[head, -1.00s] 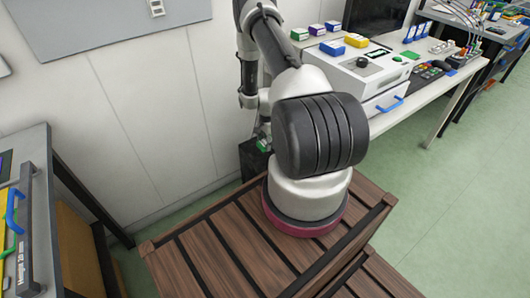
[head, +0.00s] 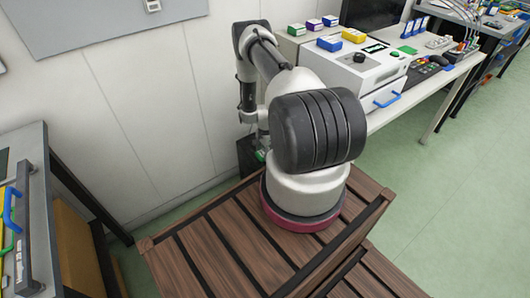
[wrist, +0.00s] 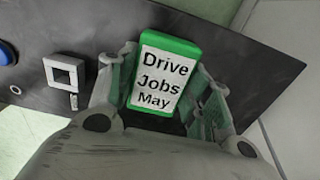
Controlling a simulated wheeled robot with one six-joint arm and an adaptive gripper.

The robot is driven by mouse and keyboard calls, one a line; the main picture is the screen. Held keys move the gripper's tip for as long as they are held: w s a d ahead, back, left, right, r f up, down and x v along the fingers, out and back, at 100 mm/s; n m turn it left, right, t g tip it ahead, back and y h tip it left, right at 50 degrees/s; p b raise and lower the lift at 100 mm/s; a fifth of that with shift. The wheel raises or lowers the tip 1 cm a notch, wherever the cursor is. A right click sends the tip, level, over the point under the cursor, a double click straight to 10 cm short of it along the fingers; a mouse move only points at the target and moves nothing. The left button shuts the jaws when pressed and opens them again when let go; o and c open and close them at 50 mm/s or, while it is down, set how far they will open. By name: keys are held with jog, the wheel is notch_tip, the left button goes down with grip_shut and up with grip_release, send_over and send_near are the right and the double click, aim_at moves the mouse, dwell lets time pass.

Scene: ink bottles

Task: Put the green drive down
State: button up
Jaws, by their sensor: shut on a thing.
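The green drive (wrist: 163,75) has a white label reading "Drive Jobs May". It shows in the wrist view between the two fingers of my gripper (wrist: 165,95), which is shut on it. In the head view a small bit of green at the gripper (head: 261,155) shows low behind my arm, near the wall; most of the gripper is hidden there. A dark grey surface (wrist: 245,75) lies behind the drive in the wrist view. I cannot tell whether the drive touches it.
A square grey fitting (wrist: 65,72) and a blue round part (wrist: 6,55) are on the dark surface. In the head view a white bench (head: 425,90) at right carries a white machine (head: 345,65) and several coloured boxes. A grey table (head: 35,170) stands at left.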

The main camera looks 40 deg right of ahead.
jog(key=o, duration=1.1)
